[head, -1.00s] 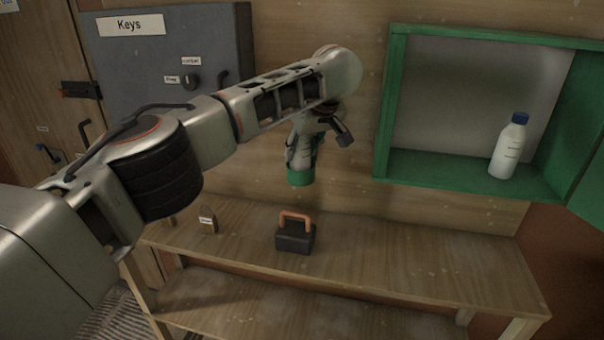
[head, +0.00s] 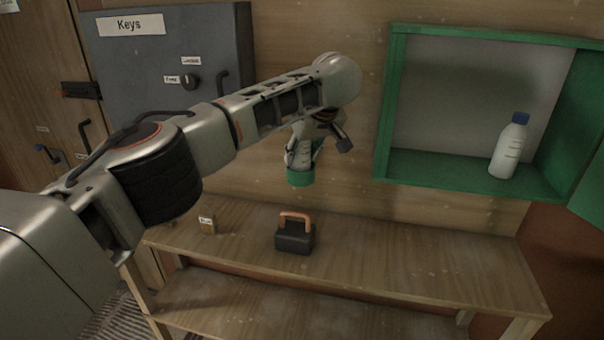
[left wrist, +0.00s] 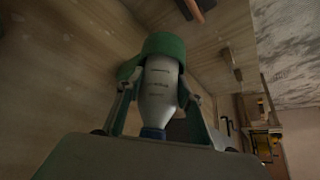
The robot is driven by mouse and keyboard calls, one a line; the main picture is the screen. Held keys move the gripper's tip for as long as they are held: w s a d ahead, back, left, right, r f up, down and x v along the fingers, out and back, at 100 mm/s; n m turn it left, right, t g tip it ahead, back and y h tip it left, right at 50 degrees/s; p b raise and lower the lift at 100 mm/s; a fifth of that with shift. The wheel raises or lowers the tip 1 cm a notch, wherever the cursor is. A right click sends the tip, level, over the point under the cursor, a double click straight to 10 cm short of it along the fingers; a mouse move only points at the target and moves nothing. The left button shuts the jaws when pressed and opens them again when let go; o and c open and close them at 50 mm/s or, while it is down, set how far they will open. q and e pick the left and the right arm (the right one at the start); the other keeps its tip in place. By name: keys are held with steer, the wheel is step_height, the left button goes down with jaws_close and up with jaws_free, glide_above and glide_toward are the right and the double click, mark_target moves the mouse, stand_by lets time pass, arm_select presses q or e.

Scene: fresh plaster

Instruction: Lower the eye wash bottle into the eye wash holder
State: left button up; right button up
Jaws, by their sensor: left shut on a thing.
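The eye wash bottle (head: 299,157) is pale, with graduation marks, and sits between the fingers of my left gripper (head: 302,158). In the left wrist view the bottle (left wrist: 160,92) has its blue cap towards my palm, and my gripper (left wrist: 158,95) has a finger on each side of it, shut on it. The green eye wash holder (head: 300,178) is a round cup in front of the wooden wall. In the left wrist view the holder (left wrist: 163,46) surrounds the bottle's far end, hiding its base; I cannot tell whether it is fully seated. My right gripper is not in view.
A green open cabinet (head: 450,182) at right holds another white bottle (head: 507,150) with a blue cap. A grey key cabinet (head: 150,65) is at upper left. The bench (head: 400,255) below carries a black box with an orange handle (head: 294,236) and a small labelled item (head: 207,225).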

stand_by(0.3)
arm_select(q)
steer(key=o, duration=1.4)
steer(key=shift+f, duration=0.1)
